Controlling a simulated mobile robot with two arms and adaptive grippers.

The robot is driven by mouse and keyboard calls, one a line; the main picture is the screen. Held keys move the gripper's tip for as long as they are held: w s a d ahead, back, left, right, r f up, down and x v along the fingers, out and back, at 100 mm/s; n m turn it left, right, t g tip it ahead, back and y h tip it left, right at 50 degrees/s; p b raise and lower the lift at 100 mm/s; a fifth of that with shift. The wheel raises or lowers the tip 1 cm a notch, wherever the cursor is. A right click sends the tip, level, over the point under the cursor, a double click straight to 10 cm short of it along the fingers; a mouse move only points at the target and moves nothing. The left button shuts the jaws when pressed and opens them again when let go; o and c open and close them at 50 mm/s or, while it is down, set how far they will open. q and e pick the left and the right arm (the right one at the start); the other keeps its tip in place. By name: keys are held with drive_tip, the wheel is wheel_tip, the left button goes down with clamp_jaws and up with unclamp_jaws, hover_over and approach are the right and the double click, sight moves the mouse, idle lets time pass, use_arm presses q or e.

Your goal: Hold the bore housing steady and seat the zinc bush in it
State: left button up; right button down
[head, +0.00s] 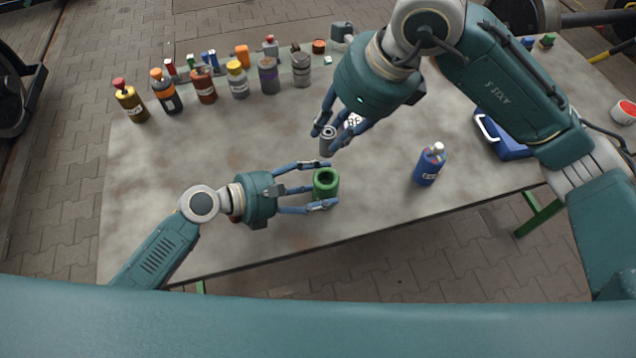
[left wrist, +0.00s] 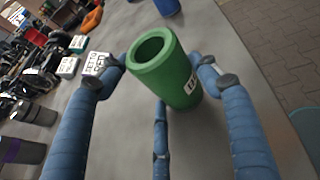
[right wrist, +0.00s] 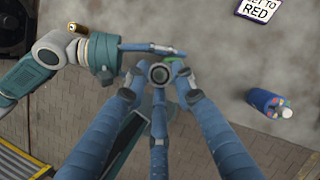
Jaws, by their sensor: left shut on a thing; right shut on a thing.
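The bore housing is a green open-topped cylinder (head: 326,188) near the front edge of the table, upright with its bore facing up. My left gripper (head: 321,185) is shut around it from the left; the housing also shows between the fingers in the left wrist view (left wrist: 172,78). The zinc bush (head: 327,145) is a small grey hollow cylinder. My right gripper (head: 329,132) is shut on it, above and behind the housing, apart from it. In the right wrist view the bush (right wrist: 160,73) covers most of the housing; only a sliver of green shows.
A blue bottle (head: 429,166) stands to the right of the housing, with a blue case (head: 503,135) beyond it. Several bottles and cans (head: 238,82) line the back of the table. A white sign (right wrist: 260,9) lies on the tabletop.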

drive_tip(key=shift+s+f+m+t, duration=0.1)
drive_tip(key=shift+f+m+t, duration=0.2)
drive_tip(key=shift+f+m, duration=0.4)
approach(330, 170)
drive_tip(key=a+f, duration=0.2)
drive_tip(key=f, duration=0.1)
drive_tip(key=a+f, duration=0.1)
drive_tip(key=f, duration=0.1)
drive_tip(key=shift+s+a, duration=0.15)
drive_tip(key=shift+s, duration=0.05)
drive_tip(key=shift+f, duration=0.15)
drive_tip(key=c, duration=1.4)
unclamp_jaws()
drive_tip(key=shift+c, duration=0.2)
